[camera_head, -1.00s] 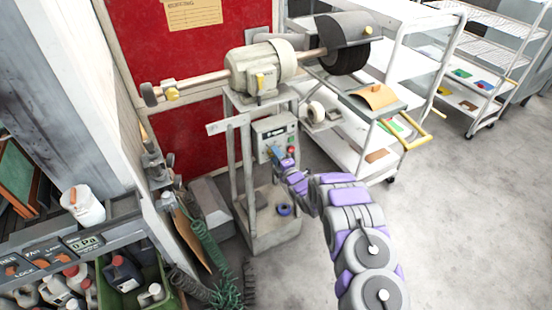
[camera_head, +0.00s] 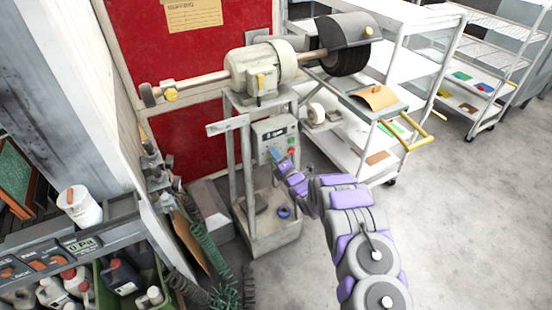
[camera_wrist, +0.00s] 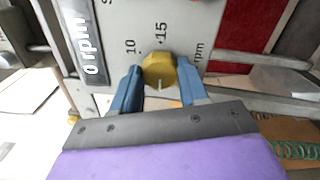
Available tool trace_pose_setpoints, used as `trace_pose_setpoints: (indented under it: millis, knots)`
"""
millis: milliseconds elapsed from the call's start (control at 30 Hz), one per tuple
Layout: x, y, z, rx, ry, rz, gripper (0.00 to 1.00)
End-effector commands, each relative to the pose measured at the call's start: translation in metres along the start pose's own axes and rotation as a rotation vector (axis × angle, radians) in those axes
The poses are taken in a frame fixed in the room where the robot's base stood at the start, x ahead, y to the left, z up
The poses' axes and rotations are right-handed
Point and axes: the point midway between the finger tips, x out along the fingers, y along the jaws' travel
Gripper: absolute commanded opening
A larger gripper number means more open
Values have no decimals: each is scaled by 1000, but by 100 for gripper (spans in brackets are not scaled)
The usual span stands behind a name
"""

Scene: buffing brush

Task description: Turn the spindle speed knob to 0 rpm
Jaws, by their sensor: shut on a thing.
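The spindle speed knob (camera_wrist: 159,71) is a yellow, faceted dial with a pale pointer line, on a light grey panel in the wrist view. The marks 10, 15 and rpm show around it. A dark display (camera_wrist: 90,48) beside it reads 0 rpm. My gripper (camera_wrist: 159,80) has its blue fingers on either side of the knob, shut on it. In the head view my gripper (camera_head: 278,160) reaches the front of the grey control box (camera_head: 274,134) under the motor. The knob is hidden there behind the gripper.
The buffing motor (camera_head: 262,70) with its dark wheel (camera_head: 345,58) stands above the control box. A red button (camera_head: 291,152) is close to the gripper's right. White carts (camera_head: 425,30) stand at the right. A green coiled hose (camera_head: 212,250) lies at the lower left. The floor at right is clear.

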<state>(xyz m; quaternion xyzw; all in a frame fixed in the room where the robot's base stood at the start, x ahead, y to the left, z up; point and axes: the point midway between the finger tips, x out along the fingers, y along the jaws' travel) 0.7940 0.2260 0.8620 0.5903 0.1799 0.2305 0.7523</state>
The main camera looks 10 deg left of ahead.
Motion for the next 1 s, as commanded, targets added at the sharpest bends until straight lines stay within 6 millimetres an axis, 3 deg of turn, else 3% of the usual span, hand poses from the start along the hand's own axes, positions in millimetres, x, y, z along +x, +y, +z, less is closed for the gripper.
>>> trace_pose_setpoints:
  millis: [33, 67, 300, 667, 1000]
  knots:
    - [-2, -8, -4, 3, 6, -16, 13]
    - [-2, -8, -4, 3, 6, -16, 46]
    - [-2, -4, -3, 2, 4, -9, 69]
    - [-7, 0, -1, 1, 2, -3, 69]
    - [-52, 1, 0, 2, 0, -6, 69]
